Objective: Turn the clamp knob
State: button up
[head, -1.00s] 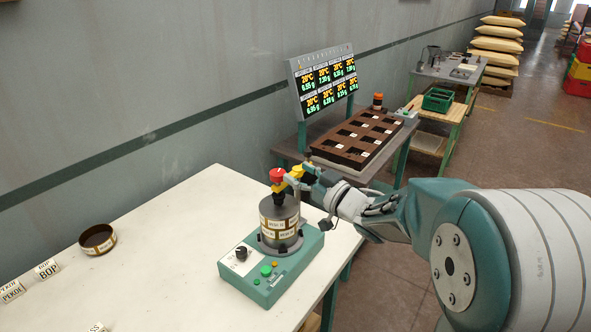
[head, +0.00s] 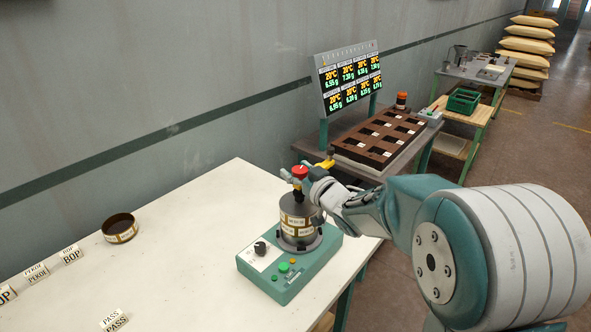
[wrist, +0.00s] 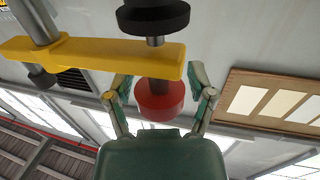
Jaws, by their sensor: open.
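The red clamp knob (head: 300,171) tops the drum (head: 298,215), a dark cylinder with paper labels on a green base unit (head: 292,277). In the wrist view the red knob (wrist: 160,100) is between my gripper's two fingers (wrist: 161,98), one on each side, with gaps showing. My gripper (head: 298,175) is open around the knob in the head view, not closed on it. A yellow clamp bar (wrist: 100,55) and a black disc on a metal rod (wrist: 153,18) show beyond the knob. Part of the drum top is hidden by my gripper.
The base unit has a black dial (head: 261,248) and a green button (head: 283,268). A round brown dish (head: 120,229) and lettered tags (head: 72,254) lie on the white table (head: 190,235). A display panel (head: 348,80) and brown tray (head: 380,140) stand behind.

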jog(key=shift+w+a, duration=0.15)
jog(key=c, duration=1)
jog(key=shift+o, duration=0.2)
jog(key=shift+n+g+y, duration=0.9)
jog(key=shift+g+y, duration=0.1)
jog(key=shift+y, duration=0.1)
jog(key=shift+s+a+n+g+y, duration=0.1)
jog(key=shift+s+n+g+y, duration=0.05)
jog(key=shift+n+g+y, duration=1.1)
jog(key=shift+s+a+n+g+y, duration=0.15)
jog(key=shift+n+g+y, duration=0.6)
jog(key=shift+g, duration=0.9)
jog(key=shift+s+d+n+g, duration=0.1)
jog(key=shift+n+g, duration=0.9)
jog(key=shift+g, duration=0.2)
jog(key=shift+s+r+n+g, duration=0.1)
jog(key=shift+s+n+g, duration=0.1)
jog(key=shift+n+g, duration=1.35)
jog(key=shift+s+n+g, duration=0.15)
jog(key=shift+n+g, duration=0.7)
jog(key=shift+g, duration=1.3)
